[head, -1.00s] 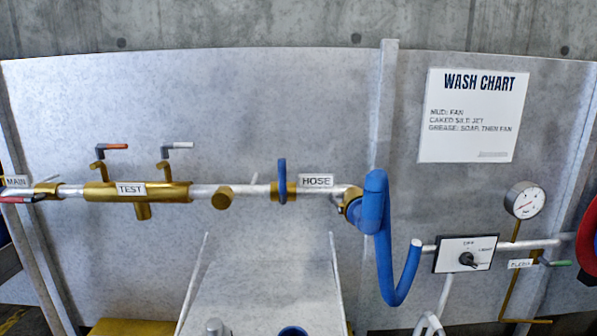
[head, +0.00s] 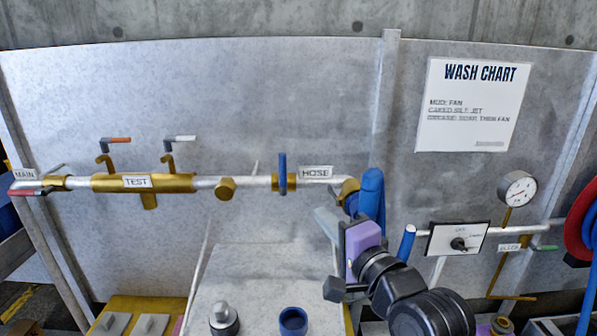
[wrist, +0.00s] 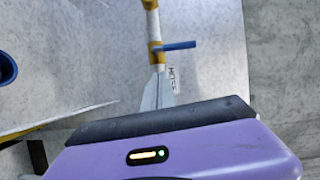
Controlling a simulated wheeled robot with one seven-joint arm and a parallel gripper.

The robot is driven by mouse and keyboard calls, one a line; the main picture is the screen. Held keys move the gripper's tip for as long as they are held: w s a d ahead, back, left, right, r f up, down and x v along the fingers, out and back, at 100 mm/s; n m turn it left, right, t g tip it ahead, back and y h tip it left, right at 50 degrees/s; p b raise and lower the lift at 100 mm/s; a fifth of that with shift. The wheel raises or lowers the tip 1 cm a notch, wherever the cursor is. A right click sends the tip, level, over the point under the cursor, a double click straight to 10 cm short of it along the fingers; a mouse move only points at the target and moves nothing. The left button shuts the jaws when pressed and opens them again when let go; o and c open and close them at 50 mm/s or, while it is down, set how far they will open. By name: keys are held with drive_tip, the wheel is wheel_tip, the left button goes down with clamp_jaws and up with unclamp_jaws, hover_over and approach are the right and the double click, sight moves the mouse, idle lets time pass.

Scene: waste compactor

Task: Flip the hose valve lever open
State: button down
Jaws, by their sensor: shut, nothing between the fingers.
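The hose valve lever (head: 282,172) is blue and stands upright, across the silver pipe, on a brass valve body just left of the HOSE label (head: 316,173). In the wrist view the blue lever (wrist: 180,45) sticks out sideways from the pipe, beyond the fingertips. My gripper (head: 325,220) has a purple body and grey fingers. It is below and right of the lever, under the HOSE label, and apart from the lever. In the wrist view the fingers (wrist: 157,92) are together and empty, pointing towards the pipe.
A blue hose (head: 371,195) hangs from the pipe's right end, close behind my gripper. Left on the pipe are a brass TEST manifold (head: 110,183) with two small levers and a red MAIN lever (head: 28,192). A selector box (head: 458,237) and gauge (head: 517,188) are at right.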

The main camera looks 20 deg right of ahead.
approach(283, 171)
drive_tip(key=s+d, duration=0.2)
drive_tip(key=d, duration=0.1)
drive_tip(key=shift+d+r+m, duration=0.1)
drive_tip(key=shift+r+m, duration=0.05)
drive_tip(key=shift+m, duration=0.25)
drive_tip(key=shift+w, duration=0.15)
drive_tip(key=w+a+p, duration=0.1)
drive_tip(key=w+p, duration=0.1)
drive_tip(key=w, duration=0.7)
drive_tip(key=shift+w+a, duration=0.15)
drive_tip(key=shift+w, duration=0.2)
drive_tip(key=shift+w+a, duration=0.1)
